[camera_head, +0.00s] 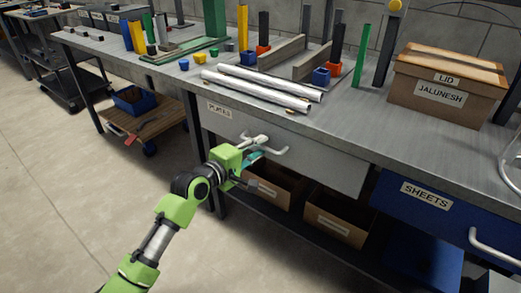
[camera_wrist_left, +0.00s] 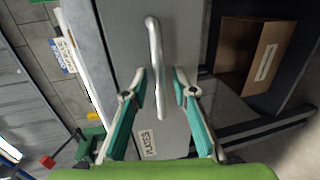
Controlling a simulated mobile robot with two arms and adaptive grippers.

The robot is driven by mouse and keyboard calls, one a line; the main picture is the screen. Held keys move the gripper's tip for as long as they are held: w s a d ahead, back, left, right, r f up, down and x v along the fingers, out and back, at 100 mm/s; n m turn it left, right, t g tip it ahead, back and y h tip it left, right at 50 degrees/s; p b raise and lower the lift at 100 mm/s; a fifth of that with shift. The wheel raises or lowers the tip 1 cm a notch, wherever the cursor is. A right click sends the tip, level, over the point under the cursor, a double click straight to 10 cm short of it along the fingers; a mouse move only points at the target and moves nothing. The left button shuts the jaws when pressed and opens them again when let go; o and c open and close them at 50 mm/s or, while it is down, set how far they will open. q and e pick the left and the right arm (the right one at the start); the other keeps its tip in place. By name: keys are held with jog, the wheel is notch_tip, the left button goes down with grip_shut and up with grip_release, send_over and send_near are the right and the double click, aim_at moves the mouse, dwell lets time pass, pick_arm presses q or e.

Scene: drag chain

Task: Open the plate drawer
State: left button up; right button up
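The plate drawer (camera_head: 330,170) is a grey front under the workbench with a label reading PLATES (camera_head: 219,110). It looks shut. Its pale bar handle (camera_head: 272,147) is partly hidden by my gripper in the head view. My left gripper (camera_head: 256,153) is at the handle's left part. In the left wrist view the handle (camera_wrist_left: 154,45) runs between the two open teal fingers (camera_wrist_left: 160,82), with a visible gap to each finger. The drawer front (camera_wrist_left: 121,45) lies behind it. My right gripper is not in view.
A blue drawer labelled SHEETS (camera_head: 425,196) is to the right. Cardboard boxes (camera_head: 340,225) stand on the shelf below. Silver bars (camera_head: 262,88), coloured blocks and a lidded box (camera_head: 447,85) sit on the bench top. The floor (camera_head: 60,170) in front at left is clear.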

pick_arm(q)
jog(key=shift+w+d+f, duration=0.1)
jog(key=shift+w+d, duration=0.3)
jog(key=shift+w, duration=0.2)
grip_shut()
jog(key=shift+s+a, duration=0.1)
